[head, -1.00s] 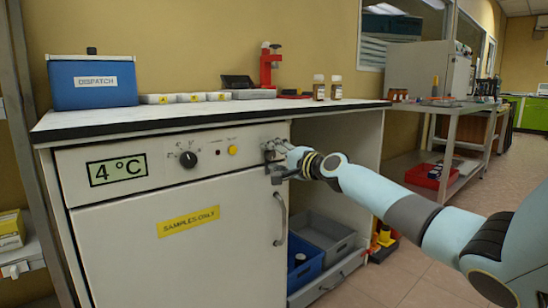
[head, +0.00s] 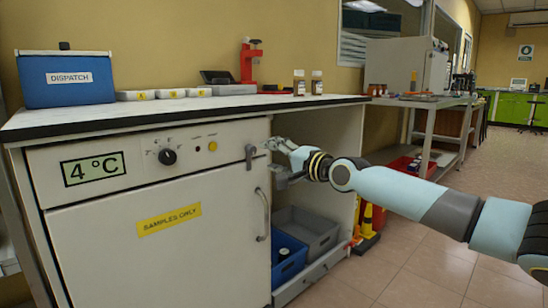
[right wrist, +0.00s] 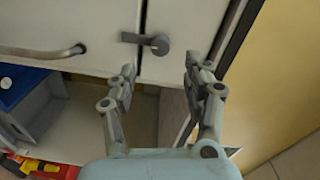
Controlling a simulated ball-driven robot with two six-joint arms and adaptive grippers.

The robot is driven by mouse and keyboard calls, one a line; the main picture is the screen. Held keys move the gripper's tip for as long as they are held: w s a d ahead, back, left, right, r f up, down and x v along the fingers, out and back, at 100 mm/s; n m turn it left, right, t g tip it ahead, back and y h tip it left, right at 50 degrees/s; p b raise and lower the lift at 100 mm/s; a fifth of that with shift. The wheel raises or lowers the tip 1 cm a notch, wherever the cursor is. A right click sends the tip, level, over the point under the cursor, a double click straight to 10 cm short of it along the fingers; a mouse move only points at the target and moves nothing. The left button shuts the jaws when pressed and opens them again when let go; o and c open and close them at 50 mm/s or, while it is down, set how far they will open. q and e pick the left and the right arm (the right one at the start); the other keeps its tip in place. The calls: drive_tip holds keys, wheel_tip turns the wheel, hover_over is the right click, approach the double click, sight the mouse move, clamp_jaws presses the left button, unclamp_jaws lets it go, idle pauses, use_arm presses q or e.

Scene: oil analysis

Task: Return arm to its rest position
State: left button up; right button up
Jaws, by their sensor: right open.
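My right gripper (head: 276,160) is open and empty in front of the right end of the white fridge (head: 110,240) under the bench. Its two fingers (right wrist: 160,82) stand apart in the right wrist view, with nothing between them. The fridge's grey latch (head: 249,156) is just left of the gripper in the head view, apart from it. The latch also shows in the right wrist view (right wrist: 158,44), beyond the fingertips. The fridge door is shut, with a curved handle (head: 263,214). My left gripper is not in view.
The bench top (head: 190,108) holds a blue dispatch box (head: 66,82), small white trays, a red stand (head: 250,62) and two brown bottles (head: 308,83). Blue (head: 288,262) and grey (head: 318,238) crates stand in the open bay below.

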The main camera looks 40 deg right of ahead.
idle(0.3)
drive_tip(key=s+a+f+n+g, duration=0.2)
drive_tip(key=s+a+f+g, duration=0.35)
drive_tip(key=s+f, duration=0.8)
drive_tip(key=s+a+f+n+g, duration=0.1)
drive_tip(key=s+a+f+g, duration=0.2)
drive_tip(key=s+a+f, duration=1)
drive_tip(key=s+f+n+g+h, duration=0.1)
drive_tip(key=s+f+n+g, duration=0.25)
drive_tip(key=s+f, duration=0.35)
drive_tip(key=s+f+n+g, duration=0.3)
drive_tip(key=s+f+n, duration=0.15)
drive_tip(key=s, duration=0.55)
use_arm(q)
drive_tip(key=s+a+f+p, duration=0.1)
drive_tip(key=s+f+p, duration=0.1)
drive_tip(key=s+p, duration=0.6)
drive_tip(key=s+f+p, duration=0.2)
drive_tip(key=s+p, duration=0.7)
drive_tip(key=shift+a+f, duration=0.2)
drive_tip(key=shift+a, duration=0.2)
use_arm(e)
drive_tip(key=s+d+f+n+g, duration=0.1)
drive_tip(key=s+f+n, duration=0.1)
drive_tip(key=s, duration=0.8)
drive_tip(key=s+d+f+n+g+h, duration=0.1)
drive_tip(key=s+d+f+n, duration=0.1)
drive_tip(key=s, duration=0.8)
drive_tip(key=shift+s+d+h, duration=0.15)
drive_tip(key=shift+d+h, duration=0.15)
